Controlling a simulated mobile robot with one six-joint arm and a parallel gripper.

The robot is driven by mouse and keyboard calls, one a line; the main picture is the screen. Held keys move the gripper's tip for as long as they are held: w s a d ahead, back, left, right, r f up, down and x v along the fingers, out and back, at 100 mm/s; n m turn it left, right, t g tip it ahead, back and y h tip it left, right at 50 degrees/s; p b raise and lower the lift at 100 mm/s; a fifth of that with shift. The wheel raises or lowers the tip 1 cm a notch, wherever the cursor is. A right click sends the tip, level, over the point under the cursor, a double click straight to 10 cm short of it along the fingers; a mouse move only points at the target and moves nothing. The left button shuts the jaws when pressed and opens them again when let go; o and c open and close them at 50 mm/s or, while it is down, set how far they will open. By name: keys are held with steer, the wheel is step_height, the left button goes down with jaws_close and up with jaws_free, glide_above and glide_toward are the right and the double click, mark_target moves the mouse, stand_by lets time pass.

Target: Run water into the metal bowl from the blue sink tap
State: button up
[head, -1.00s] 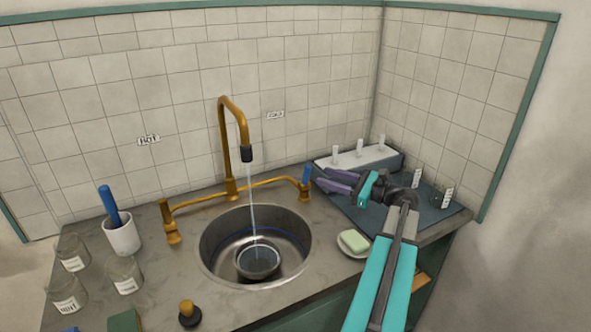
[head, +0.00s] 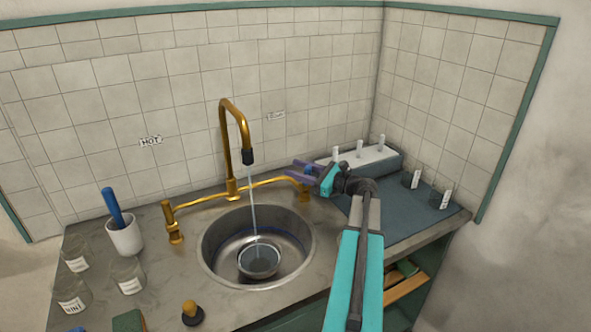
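The metal bowl (head: 259,261) stands upright in the round sink basin (head: 220,270). A thin stream of water (head: 253,205) runs from the dark nozzle of the brass spout (head: 228,140) down into the bowl. My gripper (head: 296,171), with purple fingers, is at the right-hand tap. The blue handle of that tap (head: 308,169) is mostly hidden by the fingers, and a bit of blue shows among them. I cannot tell whether the fingers are closed on it. The left-hand tap (head: 171,222) is brass, near the HOT label (head: 150,141).
A white cup (head: 124,236) with a blue-handled tool and several glass jars (head: 128,275) stand left of the sink. A dark stopper (head: 191,312) is in front. A white rack (head: 375,160), a dark mat (head: 395,215) and labelled glasses (head: 438,195) are at right.

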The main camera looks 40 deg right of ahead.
steer(key=shift+w, duration=0.15)
jaws_close()
steer(key=shift+a, duration=0.1)
